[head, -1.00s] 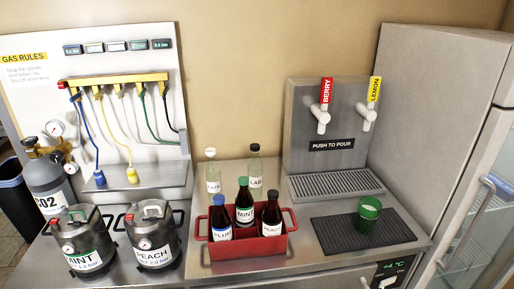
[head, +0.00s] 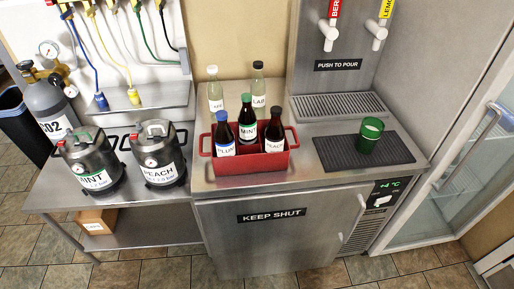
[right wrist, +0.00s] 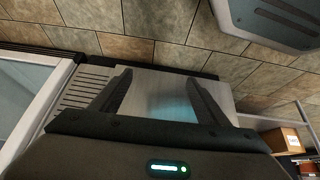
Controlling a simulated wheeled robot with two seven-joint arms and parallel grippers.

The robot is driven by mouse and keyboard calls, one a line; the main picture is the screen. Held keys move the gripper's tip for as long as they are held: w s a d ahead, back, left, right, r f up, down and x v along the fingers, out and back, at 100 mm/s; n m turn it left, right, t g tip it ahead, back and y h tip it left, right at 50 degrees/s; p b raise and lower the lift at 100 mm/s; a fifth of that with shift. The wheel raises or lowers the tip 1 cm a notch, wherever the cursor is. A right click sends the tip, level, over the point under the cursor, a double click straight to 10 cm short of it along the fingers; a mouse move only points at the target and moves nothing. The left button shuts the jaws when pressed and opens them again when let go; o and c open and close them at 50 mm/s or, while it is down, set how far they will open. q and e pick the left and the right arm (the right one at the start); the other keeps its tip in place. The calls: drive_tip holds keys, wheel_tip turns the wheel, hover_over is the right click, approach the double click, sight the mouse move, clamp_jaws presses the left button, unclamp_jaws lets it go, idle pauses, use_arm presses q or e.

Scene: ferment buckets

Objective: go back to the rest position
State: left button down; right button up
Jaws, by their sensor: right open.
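No gripper of mine shows in the head view. In the right wrist view my right gripper (right wrist: 160,92) is open, its two dark fingers apart with nothing between them. Beyond the fingers are the tiled floor (right wrist: 130,50) and a grey metal surface. The left gripper is in neither view.
A steel counter (head: 300,184) carries a red crate (head: 250,163) with three bottles, and a green cup (head: 369,135) on a dark mat (head: 405,160). Two kegs (head: 90,165) stand on the left table. A fridge door (head: 270,230) reads KEEP SHUT. Floor in front is clear.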

drive_tip(key=s+f+g, duration=0.1)
drive_tip(key=s+f, duration=0.2)
drive_tip(key=s, duration=0.4)
drive_tip(key=s+d+f+n+g, duration=0.1)
drive_tip(key=s+f+g, duration=0.1)
drive_tip(key=s+f, duration=0.2)
drive_tip(key=s+d+f+g, duration=0.1)
drive_tip(key=s+f+g, duration=0.1)
drive_tip(key=s, duration=0.8)
drive_tip(key=shift+s+f, duration=0.4)
drive_tip(key=shift+f, duration=0.35)
